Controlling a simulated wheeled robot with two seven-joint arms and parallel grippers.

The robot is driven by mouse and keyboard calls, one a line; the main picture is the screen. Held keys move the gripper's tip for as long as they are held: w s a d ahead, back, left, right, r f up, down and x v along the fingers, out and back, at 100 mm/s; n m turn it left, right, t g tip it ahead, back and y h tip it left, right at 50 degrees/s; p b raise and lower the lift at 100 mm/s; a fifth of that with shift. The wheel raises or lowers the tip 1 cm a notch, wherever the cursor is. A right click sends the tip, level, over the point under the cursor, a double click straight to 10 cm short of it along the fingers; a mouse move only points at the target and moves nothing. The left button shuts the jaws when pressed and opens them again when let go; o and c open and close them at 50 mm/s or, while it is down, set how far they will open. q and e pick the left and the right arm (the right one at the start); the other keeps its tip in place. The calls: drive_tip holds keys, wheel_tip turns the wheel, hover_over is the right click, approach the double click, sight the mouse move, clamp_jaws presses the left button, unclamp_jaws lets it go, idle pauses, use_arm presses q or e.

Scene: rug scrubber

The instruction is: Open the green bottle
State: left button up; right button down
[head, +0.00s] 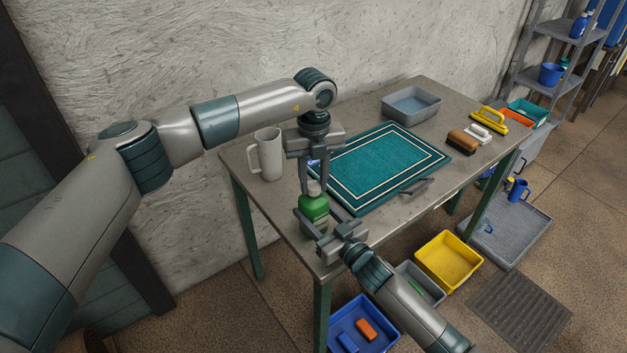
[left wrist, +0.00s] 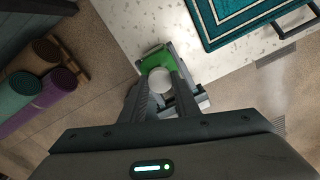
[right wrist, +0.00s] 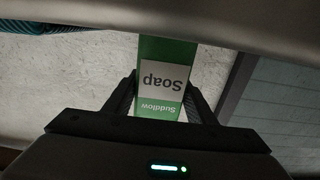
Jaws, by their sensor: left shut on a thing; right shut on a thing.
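The green bottle (head: 314,211) stands upright at the near corner of the table, and its label reads "Suddlow Soap" in the right wrist view (right wrist: 165,80). My right gripper (head: 318,226) is shut around the bottle's body from the front. My left gripper (head: 311,187) points down from above and is shut on the white cap (left wrist: 161,81) at the bottle's top. The left fingers hide most of the cap in the head view, so I cannot tell whether it is loose.
A teal rug (head: 378,165) lies behind the bottle, with a grey scraper (head: 415,187) at its near edge. A white pitcher (head: 268,155) stands at the left. A grey basin (head: 411,104) and brushes (head: 462,141) are farther back. Bins (head: 448,260) stand on the floor.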

sight(314, 185)
use_arm(q)
drive_tip(key=n, duration=0.4)
drive_tip(key=shift+n, duration=0.3)
drive_tip(key=n, duration=0.4)
drive_tip(key=shift+r, duration=0.1)
drive_tip(key=shift+w, duration=0.1)
drive_tip(key=shift+r, duration=0.35)
drive_tip(key=shift+r, duration=0.7)
drive_tip(key=shift+r, duration=2)
use_arm(e)
drive_tip(key=c, duration=0.7)
unclamp_jaws()
